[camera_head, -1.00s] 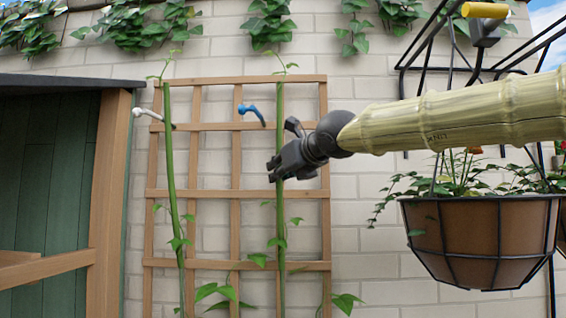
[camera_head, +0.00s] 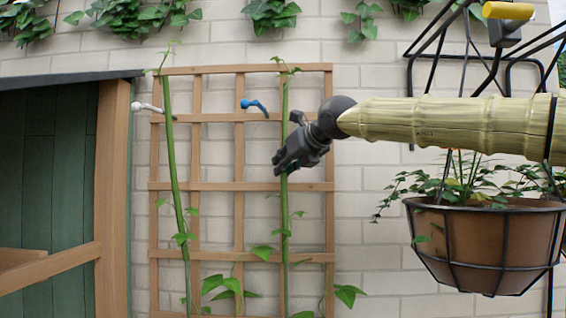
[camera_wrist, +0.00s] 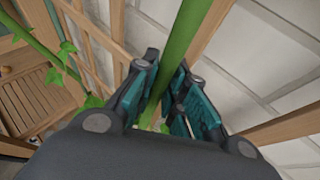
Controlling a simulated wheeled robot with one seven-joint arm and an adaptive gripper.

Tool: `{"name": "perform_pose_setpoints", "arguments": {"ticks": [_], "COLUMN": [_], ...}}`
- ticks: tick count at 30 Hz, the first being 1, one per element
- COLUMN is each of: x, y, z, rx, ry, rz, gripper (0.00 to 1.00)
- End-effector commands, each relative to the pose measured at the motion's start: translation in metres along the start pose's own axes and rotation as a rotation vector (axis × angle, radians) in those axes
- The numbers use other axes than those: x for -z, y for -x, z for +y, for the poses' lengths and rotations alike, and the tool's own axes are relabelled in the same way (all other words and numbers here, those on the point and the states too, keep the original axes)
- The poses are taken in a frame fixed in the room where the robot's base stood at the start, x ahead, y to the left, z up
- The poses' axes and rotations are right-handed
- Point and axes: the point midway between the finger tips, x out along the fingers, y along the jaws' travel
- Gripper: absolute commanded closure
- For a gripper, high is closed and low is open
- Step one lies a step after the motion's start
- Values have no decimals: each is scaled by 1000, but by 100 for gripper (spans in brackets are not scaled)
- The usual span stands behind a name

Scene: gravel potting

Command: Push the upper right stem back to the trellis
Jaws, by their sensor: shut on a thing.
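The right green stem (camera_head: 284,228) stands close to vertical in front of the wooden trellis (camera_head: 239,187) in the head view. My gripper (camera_head: 281,167) is around this stem at about the trellis's mid-height, coming from the right. In the wrist view the right stem (camera_wrist: 184,40) runs down between the two teal-padded fingers (camera_wrist: 166,98), which are shut on it. The left stem (camera_head: 172,165) leans slightly, its top to the left. A blue clip (camera_head: 255,106) sits on the trellis just left of the right stem's upper part; a white clip (camera_head: 148,108) is beside the left stem.
A hanging planter (camera_head: 480,245) with leafy plants is below my arm at right, with a black metal frame (camera_head: 430,60) above. A green shed (camera_head: 50,190) with wooden posts stands at left. A pale brick wall (camera_head: 365,220) is behind the trellis.

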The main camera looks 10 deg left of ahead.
Motion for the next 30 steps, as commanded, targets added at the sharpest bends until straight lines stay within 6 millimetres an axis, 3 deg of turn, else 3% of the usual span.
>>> {"name": "perform_pose_setpoints", "arguments": {"ticks": [7,8,11,23,30], "x": [-3,-3,-3,-1,-2], "y": [1,1,1,2,25], "z": [-2,-2,-1,-1,-1], "rx": [2,2,2,1,1], "ry": [0,0,0,0,1], "rz": [-5,-5,-4,-3,-4], "gripper": [100,82,66,66,66]}}
